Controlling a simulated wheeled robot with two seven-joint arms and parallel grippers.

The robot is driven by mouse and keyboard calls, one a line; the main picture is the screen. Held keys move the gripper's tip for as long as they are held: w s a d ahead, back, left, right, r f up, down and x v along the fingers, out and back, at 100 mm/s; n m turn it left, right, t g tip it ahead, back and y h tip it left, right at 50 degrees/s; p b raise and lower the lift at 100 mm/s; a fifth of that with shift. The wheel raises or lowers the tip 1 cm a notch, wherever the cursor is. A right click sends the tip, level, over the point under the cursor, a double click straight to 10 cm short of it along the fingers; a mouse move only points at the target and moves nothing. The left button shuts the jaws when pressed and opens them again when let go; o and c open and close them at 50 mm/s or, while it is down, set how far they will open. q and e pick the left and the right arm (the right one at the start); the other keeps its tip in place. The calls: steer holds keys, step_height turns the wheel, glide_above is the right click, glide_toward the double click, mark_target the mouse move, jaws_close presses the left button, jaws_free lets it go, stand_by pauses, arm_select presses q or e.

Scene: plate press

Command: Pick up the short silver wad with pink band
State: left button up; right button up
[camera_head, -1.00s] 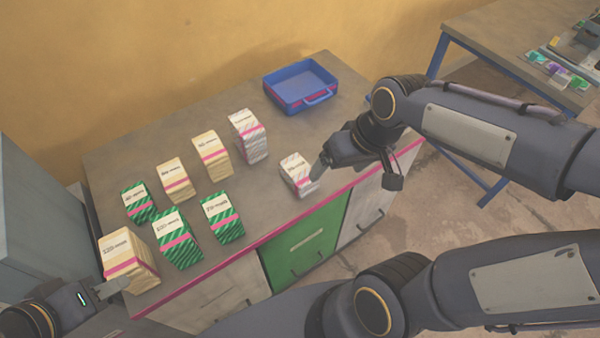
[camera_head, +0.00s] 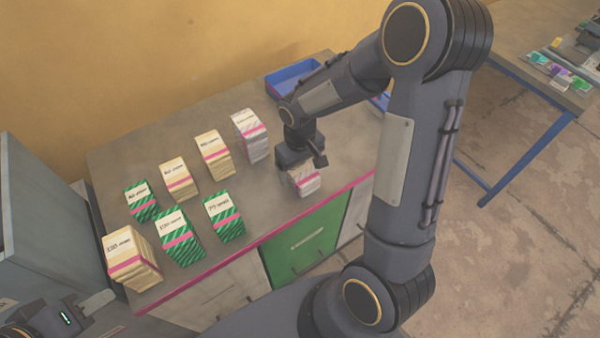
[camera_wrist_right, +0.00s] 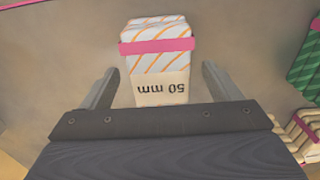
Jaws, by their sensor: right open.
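The short silver wad with pink band (camera_head: 308,184) stands on the bench near its front right edge, partly hidden under my right gripper (camera_head: 301,168). In the right wrist view the wad (camera_wrist_right: 158,62) is pale with orange stripes, a pink band and an upside-down "50 mm" label. My right gripper (camera_wrist_right: 160,80) is open, with one finger on each side of the wad's labelled end and visible gaps between. My left gripper (camera_head: 98,302) is at the lower left, by the bench's near left corner; its jaws are not clear.
A taller silver wad (camera_head: 250,136) stands behind and left of the short one. Several cream wads (camera_head: 178,178) and green striped wads (camera_head: 224,217) fill the left of the bench. A blue tray (camera_head: 290,80) at the back is partly hidden by my right arm.

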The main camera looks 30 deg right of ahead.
steer(key=shift+f, duration=0.55)
steer(key=c, duration=1.1)
steer(key=shift+r, duration=0.15)
steer(key=shift+r, duration=0.6)
steer(key=s+a+r+b, duration=0.1)
steer(key=s+a+r, duration=0.7)
steer(key=a+r, duration=0.3)
steer(key=shift+s+r, duration=0.3)
steer(key=shift+s, duration=0.05)
